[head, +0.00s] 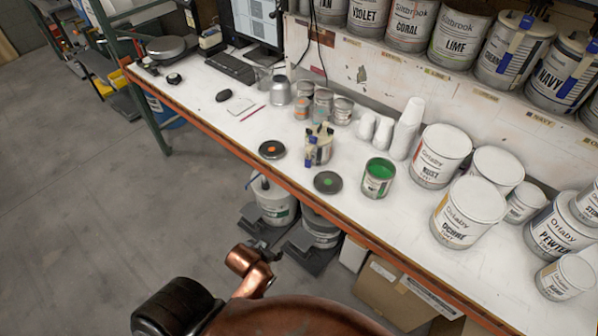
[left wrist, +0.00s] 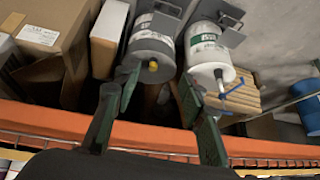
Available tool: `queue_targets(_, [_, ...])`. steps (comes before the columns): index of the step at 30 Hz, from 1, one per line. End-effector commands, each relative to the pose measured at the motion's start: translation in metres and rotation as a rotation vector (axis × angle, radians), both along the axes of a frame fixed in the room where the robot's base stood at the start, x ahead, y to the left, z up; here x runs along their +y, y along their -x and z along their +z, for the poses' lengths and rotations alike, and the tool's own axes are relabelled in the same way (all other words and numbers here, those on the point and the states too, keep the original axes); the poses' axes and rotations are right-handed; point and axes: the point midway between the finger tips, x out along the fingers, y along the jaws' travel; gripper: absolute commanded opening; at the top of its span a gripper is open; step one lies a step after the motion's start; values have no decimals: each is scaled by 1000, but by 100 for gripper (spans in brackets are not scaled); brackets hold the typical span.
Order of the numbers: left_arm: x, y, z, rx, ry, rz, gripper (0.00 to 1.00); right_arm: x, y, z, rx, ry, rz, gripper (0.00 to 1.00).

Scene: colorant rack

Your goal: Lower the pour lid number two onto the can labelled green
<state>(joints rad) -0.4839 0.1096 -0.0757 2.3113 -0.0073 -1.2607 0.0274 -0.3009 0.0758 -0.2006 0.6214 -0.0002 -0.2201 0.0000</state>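The green can (head: 378,178) stands open on the white bench, with green paint showing inside. A dark round lid with a green centre (head: 328,184) lies flat to its left. A similar lid with an orange centre (head: 272,150) lies further left. No number is legible on either, so I cannot tell which is number two. My left gripper is low in front of the bench edge, small and partly hidden in the head view. In the left wrist view the left gripper (left wrist: 158,88) has its fingers apart with nothing between them. My right gripper is not in view.
A small can with blue and black parts (head: 318,150) stands behind the two lids. White Ortaby cans (head: 466,215) crowd the right. The orange bench edge (head: 300,190) lies between my arm and the lids. Containers on dark platforms (head: 273,207) stand below the bench.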

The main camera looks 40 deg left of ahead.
Motion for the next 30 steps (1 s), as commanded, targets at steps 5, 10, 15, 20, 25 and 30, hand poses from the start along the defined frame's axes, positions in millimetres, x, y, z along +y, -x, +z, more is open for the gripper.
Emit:
queue_targets(5, [14, -69, 40, -237, -10, 25, 38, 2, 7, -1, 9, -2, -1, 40])
queue_targets(10, [30, -148, 91, -537, -16, 44, 38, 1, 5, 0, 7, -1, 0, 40])
queue_targets(15, [41, -206, 147, -826, -16, 51, 38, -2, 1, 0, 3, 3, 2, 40])
queue_targets(20, [45, -228, 179, -977, -15, 49, 38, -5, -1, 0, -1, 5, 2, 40])
queue_targets(25, [47, -240, 188, -1018, -14, 46, 38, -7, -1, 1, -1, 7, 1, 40])
queue_targets(30, [50, -264, 189, -1018, -13, 45, 38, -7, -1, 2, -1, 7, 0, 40])
